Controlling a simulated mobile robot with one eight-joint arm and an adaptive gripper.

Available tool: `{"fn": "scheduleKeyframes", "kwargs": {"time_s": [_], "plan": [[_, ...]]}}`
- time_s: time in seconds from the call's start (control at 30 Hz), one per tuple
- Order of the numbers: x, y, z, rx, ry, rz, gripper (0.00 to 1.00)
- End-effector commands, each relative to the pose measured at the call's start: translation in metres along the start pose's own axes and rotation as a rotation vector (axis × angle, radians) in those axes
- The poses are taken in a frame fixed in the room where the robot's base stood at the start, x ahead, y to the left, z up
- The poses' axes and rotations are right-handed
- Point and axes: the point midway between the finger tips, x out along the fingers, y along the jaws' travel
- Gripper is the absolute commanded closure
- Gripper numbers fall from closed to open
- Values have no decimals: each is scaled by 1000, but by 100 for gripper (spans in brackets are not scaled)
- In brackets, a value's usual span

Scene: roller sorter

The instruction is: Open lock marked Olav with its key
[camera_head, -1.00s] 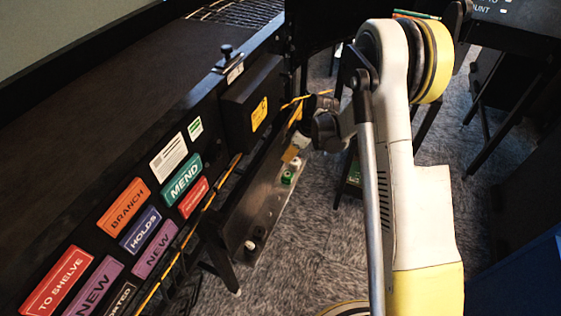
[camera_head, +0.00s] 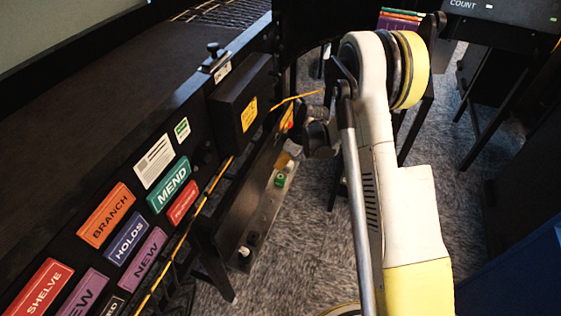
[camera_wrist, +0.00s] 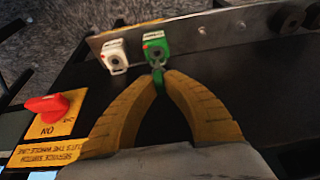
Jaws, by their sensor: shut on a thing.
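A green padlock (camera_wrist: 155,47) hangs on a metal rail in the wrist view, beside a white padlock (camera_wrist: 115,56). My gripper (camera_wrist: 161,76) has its yellow fingers closed together on a small green key (camera_wrist: 158,84), just in front of the green padlock. The key's tip is hidden at the lock face, so I cannot tell whether it is inserted. In the head view the green padlock (camera_head: 280,181) shows on the rail below my gripper, whose fingers are mostly hidden by the wrist. No name "Olav" can be read on any lock.
A red rotary switch (camera_wrist: 46,107) on a yellow service plate stands left of my fingers. A dark round fitting (camera_wrist: 288,18) sits farther right on the rail (camera_wrist: 215,31). The sorter's side panel carries coloured signs such as MEND (camera_head: 174,184) and a black box (camera_head: 238,100).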

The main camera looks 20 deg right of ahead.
Motion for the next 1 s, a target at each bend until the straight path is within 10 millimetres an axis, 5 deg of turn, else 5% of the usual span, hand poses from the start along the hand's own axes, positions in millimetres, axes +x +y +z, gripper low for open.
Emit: {"fn": "scheduleKeyframes", "kwargs": {"time_s": [0.63,1.0], "plan": [[34,0,14,0,0,0,100],[33,-2,12,567,1,238,100]]}}
